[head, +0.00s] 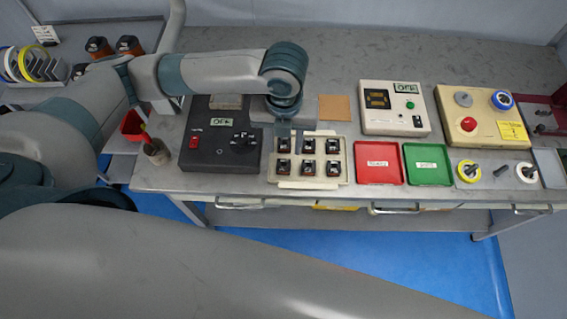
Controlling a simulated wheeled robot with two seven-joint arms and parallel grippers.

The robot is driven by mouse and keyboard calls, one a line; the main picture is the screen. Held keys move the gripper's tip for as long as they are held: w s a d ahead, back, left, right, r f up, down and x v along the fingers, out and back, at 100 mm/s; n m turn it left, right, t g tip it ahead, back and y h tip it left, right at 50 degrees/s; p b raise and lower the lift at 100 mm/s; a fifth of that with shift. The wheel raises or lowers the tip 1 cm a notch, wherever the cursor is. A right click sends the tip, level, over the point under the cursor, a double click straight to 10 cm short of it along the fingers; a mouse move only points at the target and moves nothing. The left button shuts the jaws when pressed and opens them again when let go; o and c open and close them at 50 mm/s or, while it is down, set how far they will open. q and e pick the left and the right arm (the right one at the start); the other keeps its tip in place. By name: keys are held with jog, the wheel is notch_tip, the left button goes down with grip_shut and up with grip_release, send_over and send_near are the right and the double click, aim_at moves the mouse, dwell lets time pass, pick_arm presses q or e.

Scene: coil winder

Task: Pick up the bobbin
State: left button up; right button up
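Several small dark bobbins with reddish-brown middles sit in two rows in a cream tray (310,184) on the bench. One bobbin (308,146) is in the back row, and another bobbin (283,167) is in the front row at the left. My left gripper (292,140) points down over the back left of the tray, close to the back-row bobbins. Its fingers are small and partly hidden by the wrist, so I cannot tell whether they are open or touching a bobbin. My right gripper is out of view; only the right arm crosses the foreground.
A black winder unit (222,150) stands left of the tray. Red (378,164) and green (427,165) trays lie to its right. A cream meter box (394,108) and a beige control box (484,117) stand behind them. Wire spools (468,171) lie at the right.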

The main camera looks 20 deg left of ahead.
pick_arm(q)
jog(key=p, duration=0.1)
send_over(284, 167)
notch_tip(284, 167, down, 6)
jog(key=shift+s+r, duration=0.1)
jog(key=shift+f+p, duration=0.65)
jog(key=shift+p, duration=0.1)
notch_tip(284, 167, down, 3)
jog(key=shift+a+f+p, duration=0.1)
jog(key=shift+p, duration=0.55)
jog(key=shift+f, duration=0.35)
jog(key=c, duration=0.8)
